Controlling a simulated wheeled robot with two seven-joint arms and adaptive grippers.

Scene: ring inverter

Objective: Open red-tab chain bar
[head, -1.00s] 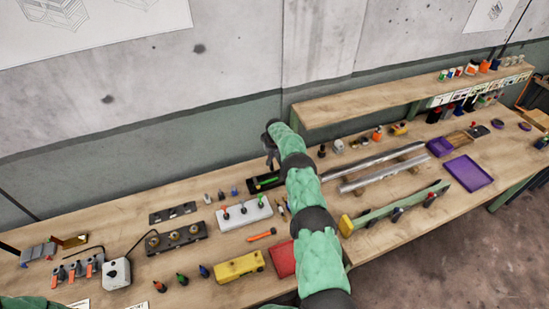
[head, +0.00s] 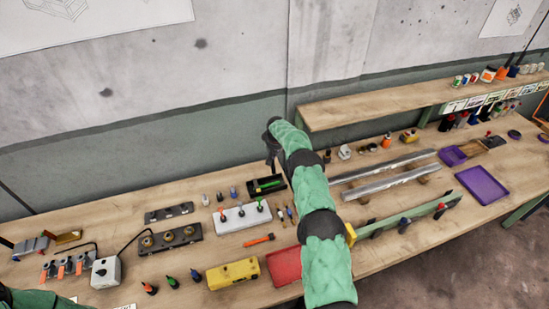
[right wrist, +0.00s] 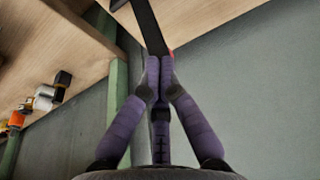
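A long green bar (head: 392,224) with a yellow end lies on the bench at the right. A small red tab (head: 440,206) shows near its far end; I cannot tell whether this is the chain bar. My right gripper (head: 271,155) hangs by the wall above a black tray, well left of that bar. In the right wrist view its purple fingers (right wrist: 159,68) meet at the tips. A dark strip (right wrist: 149,25) runs up from the tips with a red spot beside it; whether the fingers grip it is unclear. My left gripper is out of view.
A raised wooden shelf (head: 380,103) with cans stands at the back right. The black tray (head: 266,186), a white block (head: 232,221), a red tray (head: 284,267) and a purple tray (head: 482,184) sit on the crowded bench. Metal rails (head: 390,178) lie behind the green bar.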

